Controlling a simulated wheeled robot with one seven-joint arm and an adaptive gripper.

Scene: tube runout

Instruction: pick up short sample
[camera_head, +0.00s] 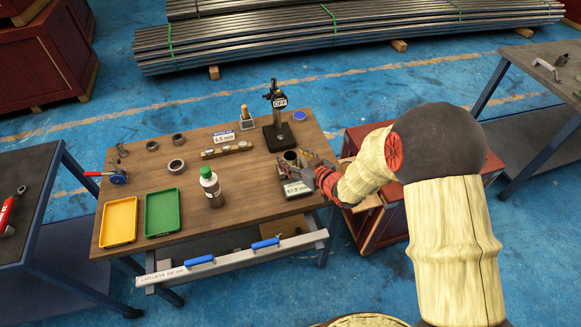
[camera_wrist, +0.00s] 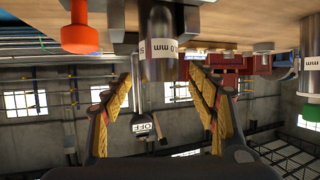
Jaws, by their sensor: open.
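Which object is the short sample is not marked. A grey metal cylinder (camera_wrist: 162,45) with a white label ending in "0 mm" shows in the upside-down wrist view, between my fingertips. In the head view, a dark upright hollow cylinder (camera_head: 291,156) stands at the table's right side, right by my gripper (camera_head: 292,170); it looks like the same piece. In the wrist view, my gripper (camera_wrist: 164,68) is open, with a yellow-padded finger on each side of the cylinder. I cannot tell whether either finger touches it.
A white green-capped bottle (camera_head: 211,186) stands mid-table (camera_head: 240,180). Yellow (camera_head: 118,222) and green (camera_head: 161,212) trays lie at front left. A gauge stand (camera_head: 279,125) stands behind the cylinder. The table between trays and rings is mostly clear.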

